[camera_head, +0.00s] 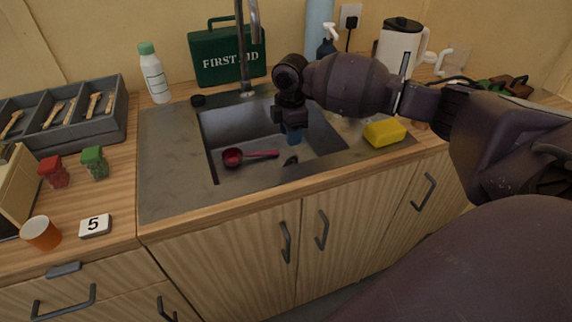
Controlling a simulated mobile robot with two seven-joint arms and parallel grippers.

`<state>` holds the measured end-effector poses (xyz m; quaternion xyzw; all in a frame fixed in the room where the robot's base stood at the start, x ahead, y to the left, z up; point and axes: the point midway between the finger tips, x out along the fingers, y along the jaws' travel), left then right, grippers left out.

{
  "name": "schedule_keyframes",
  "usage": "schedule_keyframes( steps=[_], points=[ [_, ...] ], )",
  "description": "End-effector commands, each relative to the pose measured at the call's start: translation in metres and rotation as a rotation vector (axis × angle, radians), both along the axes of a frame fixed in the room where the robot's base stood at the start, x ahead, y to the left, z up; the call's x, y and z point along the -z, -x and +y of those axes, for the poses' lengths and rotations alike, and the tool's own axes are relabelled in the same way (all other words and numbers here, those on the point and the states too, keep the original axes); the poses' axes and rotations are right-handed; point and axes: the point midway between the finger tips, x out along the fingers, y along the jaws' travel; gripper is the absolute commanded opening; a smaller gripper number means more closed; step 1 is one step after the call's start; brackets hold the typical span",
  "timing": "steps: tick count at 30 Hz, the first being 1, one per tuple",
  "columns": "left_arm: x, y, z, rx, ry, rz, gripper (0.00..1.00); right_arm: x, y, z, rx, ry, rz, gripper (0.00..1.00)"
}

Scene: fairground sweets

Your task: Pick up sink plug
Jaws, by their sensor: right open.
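A small black round disc (198,100), which looks like the sink plug, lies on the steel rim at the back left of the sink (165,160). My right gripper (292,138) points down over the right part of the basin, to the right of the disc and apart from it. It is open. A blue patch shows at its fingers; I cannot tell what it is. A small dark shape (291,160) shows on the basin floor below it; I cannot tell whether it is the drain. My left gripper is not in view.
A red ladle (234,157) lies in the basin. The tap (245,60) rises behind it, before a green first-aid case (216,69). A white bottle (154,75) stands left of the disc. A yellow sponge (384,133) lies right. The left drainboard is clear.

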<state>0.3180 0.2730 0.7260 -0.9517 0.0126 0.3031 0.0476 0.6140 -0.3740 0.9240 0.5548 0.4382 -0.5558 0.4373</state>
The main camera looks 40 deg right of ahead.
Motion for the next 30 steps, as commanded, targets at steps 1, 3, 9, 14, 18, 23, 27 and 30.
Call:
schedule_keyframes(
  steps=[1,3,9,14,18,23,27,30],
  points=[
    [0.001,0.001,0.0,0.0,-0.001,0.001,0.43,0.004,0.0,0.0,0.0,0.0,0.001,0.41],
    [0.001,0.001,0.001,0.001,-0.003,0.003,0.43,0.011,0.0,0.0,0.0,0.0,0.001,0.41],
    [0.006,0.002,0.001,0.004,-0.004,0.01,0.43,0.041,0.0,0.0,0.0,-0.001,0.003,0.41],
    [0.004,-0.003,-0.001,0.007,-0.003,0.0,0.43,0.053,-0.001,0.001,0.0,0.0,0.0,0.41],
    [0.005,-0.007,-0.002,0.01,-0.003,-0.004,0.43,0.061,-0.003,0.001,0.0,0.0,0.0,0.41],
    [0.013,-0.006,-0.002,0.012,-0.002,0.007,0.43,0.083,-0.008,0.003,0.001,0.0,0.004,0.41],
    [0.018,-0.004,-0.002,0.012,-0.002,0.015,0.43,0.101,-0.009,0.004,0.0,0.0,0.004,0.41],
    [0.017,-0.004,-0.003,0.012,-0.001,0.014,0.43,0.105,-0.009,0.004,0.0,0.001,0.0,0.41]
  ],
)
